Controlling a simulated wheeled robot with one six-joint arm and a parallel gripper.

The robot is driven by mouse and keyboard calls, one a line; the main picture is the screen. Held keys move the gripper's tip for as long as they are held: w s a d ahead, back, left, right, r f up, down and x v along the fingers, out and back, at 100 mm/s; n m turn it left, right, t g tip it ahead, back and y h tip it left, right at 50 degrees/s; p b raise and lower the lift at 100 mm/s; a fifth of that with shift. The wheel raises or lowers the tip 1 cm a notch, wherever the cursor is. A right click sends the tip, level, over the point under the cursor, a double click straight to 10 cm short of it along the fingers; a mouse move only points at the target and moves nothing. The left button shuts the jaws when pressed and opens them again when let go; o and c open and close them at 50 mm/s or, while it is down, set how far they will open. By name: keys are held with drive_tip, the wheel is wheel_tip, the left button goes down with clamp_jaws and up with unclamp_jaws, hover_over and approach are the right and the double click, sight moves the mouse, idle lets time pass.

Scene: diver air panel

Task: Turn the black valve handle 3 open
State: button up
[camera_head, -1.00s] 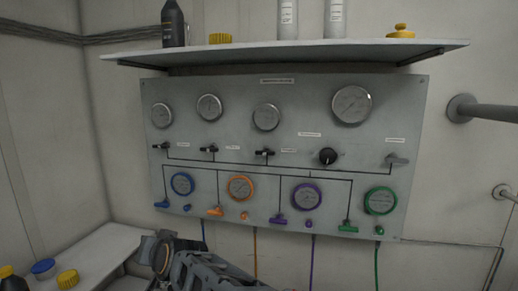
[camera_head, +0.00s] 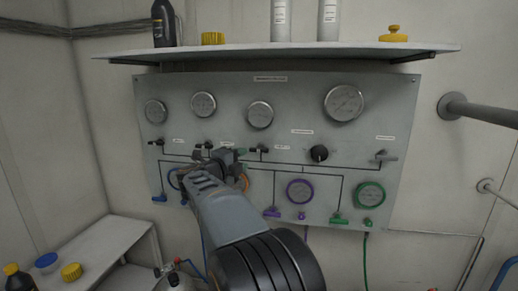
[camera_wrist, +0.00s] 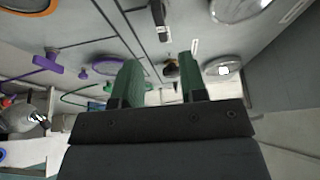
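The black valve handle 3 (camera_head: 262,149) is the third small black lever from the left on the grey panel (camera_head: 345,165). In the wrist view it shows at the top middle as a black lever (camera_wrist: 158,18), with a white label beside it. My gripper (camera_head: 236,155) is in front of the panel, just left of handle 3 in the head view. In the wrist view its two green fingers (camera_wrist: 159,72) stand apart with nothing held between them. Handle 3 lies outside the fingers. The gripper partly hides handle 2 (camera_head: 207,146) and the orange gauge (camera_head: 245,181).
A round black knob (camera_head: 319,153) and a grey lever (camera_head: 386,156) are right of handle 3. Round gauges are above, coloured gauges and handles below. A shelf (camera_head: 270,53) with bottles juts out above the panel. A small table (camera_head: 100,240) stands at lower left.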

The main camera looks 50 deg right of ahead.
sight(258, 151)
drive_tip(key=d, duration=0.3)
drive_tip(key=w+d+p, duration=0.1)
drive_tip(key=d, duration=0.2)
drive_tip(key=d+p, duration=0.1)
drive_tip(key=d, duration=0.3)
drive_tip(key=shift+w, duration=0.35)
drive_tip(key=shift+c, duration=0.3)
clamp_jaws()
